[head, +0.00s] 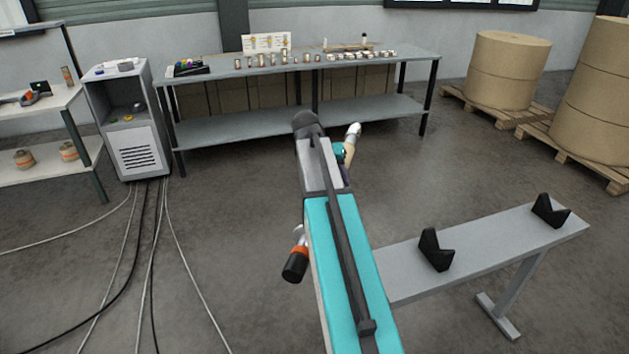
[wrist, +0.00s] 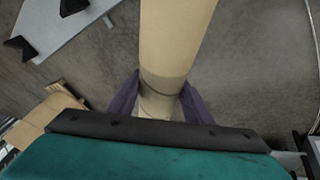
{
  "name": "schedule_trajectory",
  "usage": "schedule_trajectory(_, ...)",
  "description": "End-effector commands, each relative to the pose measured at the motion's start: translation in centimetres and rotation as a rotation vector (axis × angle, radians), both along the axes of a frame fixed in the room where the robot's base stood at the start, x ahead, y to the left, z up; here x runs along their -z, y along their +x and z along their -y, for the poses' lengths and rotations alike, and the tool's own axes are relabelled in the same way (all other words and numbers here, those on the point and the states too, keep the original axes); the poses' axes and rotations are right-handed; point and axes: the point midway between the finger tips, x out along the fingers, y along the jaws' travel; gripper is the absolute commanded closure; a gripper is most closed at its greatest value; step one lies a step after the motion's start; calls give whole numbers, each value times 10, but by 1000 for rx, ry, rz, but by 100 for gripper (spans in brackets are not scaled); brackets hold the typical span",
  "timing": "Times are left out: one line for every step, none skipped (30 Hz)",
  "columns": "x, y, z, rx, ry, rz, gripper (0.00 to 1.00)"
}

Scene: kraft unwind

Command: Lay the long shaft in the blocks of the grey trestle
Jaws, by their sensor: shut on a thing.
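My gripper (wrist: 160,102) is shut on the long shaft, its purple fingers on either side of the shaft's tan body (wrist: 176,38). In the head view the shaft's tan part and silver end (head: 353,132) show beyond my arm. An orange and black end (head: 296,264), apparently of the same shaft, sticks out at the arm's lower left; my arm hides the middle. The grey trestle (head: 490,240) stands at the lower right, apart from the shaft. Its two black V-shaped blocks, the near one (head: 435,250) and the far one (head: 549,211), are empty. The trestle top also shows in the wrist view (wrist: 82,28).
A long grey workbench (head: 225,78) with small parts stands at the back. A grey cabinet (head: 130,120) and a shelf table (head: 50,105) are at the left. Cables (head: 150,260) cross the left floor. Large brown rolls (head: 507,70) sit on pallets at the right.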

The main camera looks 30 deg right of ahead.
Motion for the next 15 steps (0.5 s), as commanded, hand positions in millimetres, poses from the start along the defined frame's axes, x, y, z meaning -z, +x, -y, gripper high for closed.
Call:
schedule_trajectory(-6,-3,14,24,-4,2,95)
schedule_trajectory(-6,-5,21,38,-4,1,95)
schedule_trajectory(-7,-9,30,55,-3,2,95)
schedule_trajectory(-7,-11,36,67,-3,0,95)
schedule_trajectory(-7,-14,43,80,-4,0,95)
schedule_trajectory(-8,-17,52,97,-4,0,95)
schedule_trajectory(-8,-20,59,111,-3,1,95)
schedule_trajectory(-8,-23,65,124,-4,1,95)
schedule_trajectory(-9,-27,74,142,-3,1,95)
schedule_trajectory(-9,-29,81,154,-4,1,95)
schedule_trajectory(-9,-33,87,167,-3,1,95)
schedule_trajectory(-10,-37,96,185,-4,1,95)
schedule_trajectory(-10,-40,102,197,-4,1,95)
schedule_trajectory(-10,-43,109,210,-4,1,95)
schedule_trajectory(-11,-48,118,228,-4,2,95)
